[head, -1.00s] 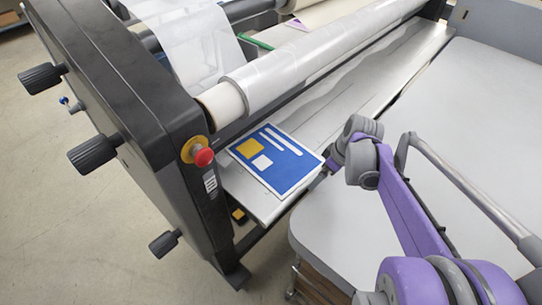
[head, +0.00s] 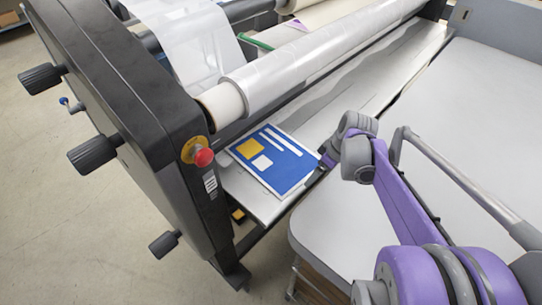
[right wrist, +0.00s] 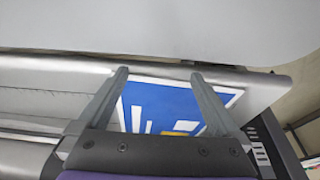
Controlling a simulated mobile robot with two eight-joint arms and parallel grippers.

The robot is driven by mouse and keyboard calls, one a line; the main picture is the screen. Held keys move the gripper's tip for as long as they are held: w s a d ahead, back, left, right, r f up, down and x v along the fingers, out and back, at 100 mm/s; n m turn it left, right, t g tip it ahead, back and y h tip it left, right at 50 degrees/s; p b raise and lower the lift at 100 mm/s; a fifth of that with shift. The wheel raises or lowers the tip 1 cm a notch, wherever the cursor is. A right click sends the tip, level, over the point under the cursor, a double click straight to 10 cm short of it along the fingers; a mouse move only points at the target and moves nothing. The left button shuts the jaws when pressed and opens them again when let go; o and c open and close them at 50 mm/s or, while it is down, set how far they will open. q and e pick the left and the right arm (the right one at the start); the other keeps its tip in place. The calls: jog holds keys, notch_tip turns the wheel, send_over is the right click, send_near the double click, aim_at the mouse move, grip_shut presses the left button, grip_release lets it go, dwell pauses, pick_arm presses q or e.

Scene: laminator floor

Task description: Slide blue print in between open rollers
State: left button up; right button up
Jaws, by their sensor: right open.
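The blue print (head: 275,160), with white bars, a white square and a yellow square, lies flat at the left end of the silver feed plate (head: 385,85). Its far edge is close to the film-wrapped roller (head: 310,55); the gap between the rollers cannot be made out. My right gripper (head: 325,158) is at the print's right corner. In the right wrist view its two fingers (right wrist: 160,75) are spread wide, with the blue print (right wrist: 165,100) between and beyond them. Contact with the print cannot be told. My left gripper is not in view.
The black side housing (head: 125,110) with knobs and a red stop button (head: 204,157) stands left of the print. A grey table (head: 470,110) lies to the right, with my right arm over it. The feed plate is clear right of the print.

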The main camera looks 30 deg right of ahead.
aim_at(300, 169)
jog(key=shift+w+a, duration=0.25)
jog(key=shift+w, duration=0.6)
jog(key=shift+w+a, duration=0.25)
jog(key=shift+w, duration=0.55)
jog(key=shift+w+a, duration=0.25)
jog(key=shift+w, duration=0.6)
dwell(0.7)
jog(key=shift+s, duration=0.25)
jog(key=shift+a, duration=0.1)
jog(key=shift+s+a, duration=0.1)
jog(key=shift+a, duration=0.25)
jog(key=shift+w+a, duration=0.25)
jog(key=shift+w, duration=0.55)
jog(key=shift+s+d, duration=0.2)
jog(key=shift+s, duration=0.45)
dwell(0.7)
